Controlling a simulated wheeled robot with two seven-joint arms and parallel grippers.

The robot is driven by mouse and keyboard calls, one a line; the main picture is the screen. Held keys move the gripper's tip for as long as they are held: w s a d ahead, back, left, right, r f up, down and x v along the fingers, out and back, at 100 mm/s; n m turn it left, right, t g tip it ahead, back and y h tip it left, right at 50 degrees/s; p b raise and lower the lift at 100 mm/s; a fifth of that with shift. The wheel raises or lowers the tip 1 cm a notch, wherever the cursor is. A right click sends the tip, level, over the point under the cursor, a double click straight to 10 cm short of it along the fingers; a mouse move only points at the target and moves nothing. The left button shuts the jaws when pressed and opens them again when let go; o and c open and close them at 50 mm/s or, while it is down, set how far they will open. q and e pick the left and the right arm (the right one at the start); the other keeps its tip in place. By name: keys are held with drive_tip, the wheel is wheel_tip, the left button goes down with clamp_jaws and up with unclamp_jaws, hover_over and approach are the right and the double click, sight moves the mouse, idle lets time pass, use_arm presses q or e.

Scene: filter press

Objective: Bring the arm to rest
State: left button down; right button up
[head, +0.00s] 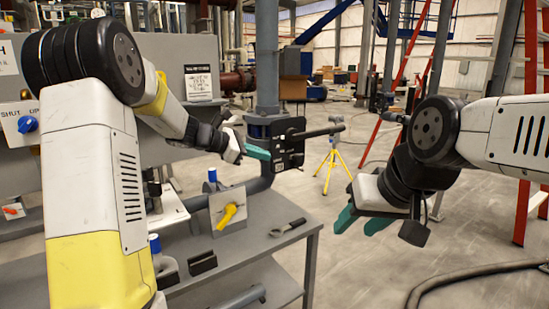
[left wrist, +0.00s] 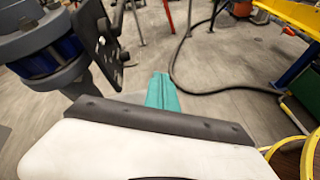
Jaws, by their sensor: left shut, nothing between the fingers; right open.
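My left gripper (head: 258,153) reaches in from the left in the head view. Its teal fingers are together with nothing between them, close to a black plate with a grey lever (head: 287,146) on the pipe; I cannot tell whether they touch it. The left wrist view also shows the shut teal fingers (left wrist: 162,92), with the black plate (left wrist: 97,40) to their left. My right gripper (head: 361,220) hangs at the right over open floor. Its teal fingers are apart and empty.
A grey bench (head: 272,246) holds a yellow-handled valve (head: 228,215) and a wrench (head: 287,228). A grey pipe (head: 267,60) rises behind the plate. A yellow tripod (head: 332,165), red ladder (head: 528,110) and dark hose (head: 450,275) stand or lie on the right, with free floor between.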

use_arm(q)
drive_tip(key=s+r+m+g+y, duration=0.25)
drive_tip(key=s+m, duration=0.35)
drive_tip(key=s, duration=0.5)
drive_tip(key=s+a+f+m+t+y, duration=0.1)
drive_tip(key=s+a+m+y, duration=0.2)
drive_tip(key=s+m, duration=0.4)
drive_tip(key=s+a+f+m+t+y, duration=0.1)
drive_tip(key=s+a+m, duration=0.5)
drive_tip(key=s, duration=1)
drive_tip(key=f+m+y, duration=0.1)
drive_tip(key=y, duration=0.1)
drive_tip(key=shift+f+y, duration=0.2)
drive_tip(key=shift+y, duration=0.15)
